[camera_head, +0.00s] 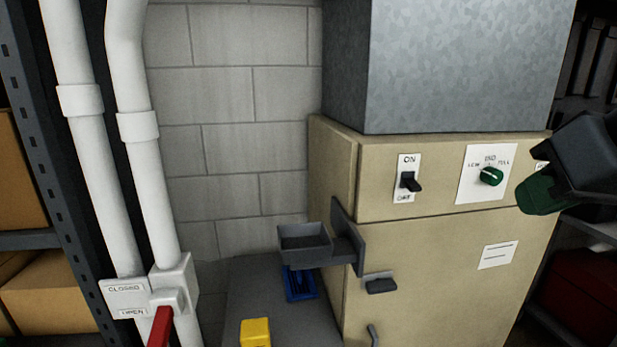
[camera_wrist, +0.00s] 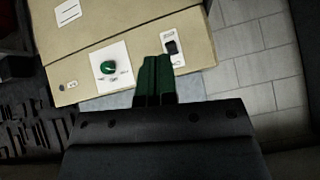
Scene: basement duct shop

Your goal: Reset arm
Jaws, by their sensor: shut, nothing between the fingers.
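My gripper (camera_head: 541,195) is at the right in the head view, in front of the upper right of a beige cabinet (camera_head: 433,265). Its green fingers are shut with nothing between them. In the wrist view the gripper (camera_wrist: 155,62) points toward the cabinet face (camera_wrist: 125,30), between a green knob (camera_wrist: 108,67) and a black switch (camera_wrist: 171,47). The knob (camera_head: 491,176) and the ON/OFF switch (camera_head: 410,182) show clearly in the head view. The gripper appears apart from both.
A grey bracket with a small tray (camera_head: 305,243) sticks out from the cabinet's left side. A yellow block (camera_head: 255,333) and a blue object (camera_head: 300,284) lie below. White pipes (camera_head: 150,190) with a red lever (camera_head: 160,328) stand left. Shelves with boxes (camera_head: 45,290) are at far left.

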